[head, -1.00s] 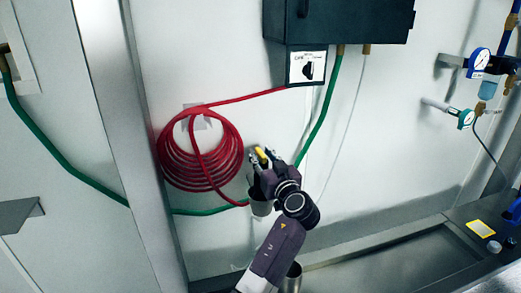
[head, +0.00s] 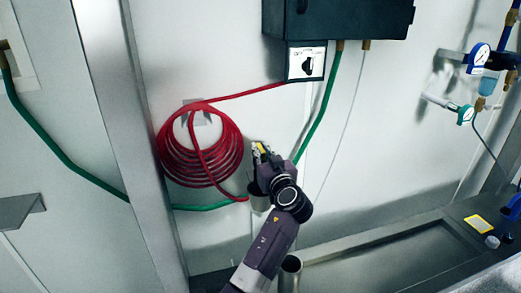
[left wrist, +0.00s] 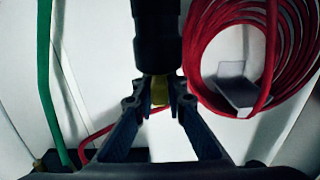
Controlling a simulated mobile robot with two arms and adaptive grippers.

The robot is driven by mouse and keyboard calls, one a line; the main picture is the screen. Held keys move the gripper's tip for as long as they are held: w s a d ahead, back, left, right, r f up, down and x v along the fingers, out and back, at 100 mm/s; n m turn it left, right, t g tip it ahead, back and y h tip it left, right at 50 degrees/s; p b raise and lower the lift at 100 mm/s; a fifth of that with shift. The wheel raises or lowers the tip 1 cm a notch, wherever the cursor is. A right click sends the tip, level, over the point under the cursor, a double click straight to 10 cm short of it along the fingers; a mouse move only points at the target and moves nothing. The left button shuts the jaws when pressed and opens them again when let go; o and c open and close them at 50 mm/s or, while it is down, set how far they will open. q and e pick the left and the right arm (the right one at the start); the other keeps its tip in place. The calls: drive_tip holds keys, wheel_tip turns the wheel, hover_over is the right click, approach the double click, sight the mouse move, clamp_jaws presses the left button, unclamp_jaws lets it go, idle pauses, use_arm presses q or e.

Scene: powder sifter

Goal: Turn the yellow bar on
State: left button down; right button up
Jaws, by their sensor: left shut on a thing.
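The yellow bar (head: 262,148) is mostly covered by my left gripper (head: 259,153), near the wall just right of the red coil. In the left wrist view, a short piece of the yellow bar (left wrist: 159,91) shows below a dark cylindrical part (left wrist: 157,40). The left gripper's fingers (left wrist: 160,103) are on both sides of it, shut on it. My right gripper is in neither current view.
A coiled red hose (head: 200,150) hangs on the wall, and a green hose (head: 322,110) runs down from a dark box (head: 350,20) above. Gauges (head: 478,57) are at the right. A metal trough (head: 400,262) lies below.

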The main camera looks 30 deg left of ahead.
use_arm(q)
drive_tip(key=shift+s+m+t+h+p, duration=0.1)
drive_tip(key=shift+m+t+h+p, duration=0.2)
drive_tip(key=shift+m+t+h, duration=0.45)
drive_tip(key=shift+m+t+h+p, duration=1.25)
drive_tip(key=shift+m+t+h, duration=0.1)
drive_tip(key=shift+h, duration=0.4)
drive_tip(key=c, duration=1.9)
unclamp_jaws()
drive_tip(key=shift+c, duration=0.2)
drive_tip(key=shift+s+d, duration=0.1)
drive_tip(key=shift+s, duration=0.05)
drive_tip(key=v, duration=1.1)
drive_tip(key=shift+s, duration=0.3)
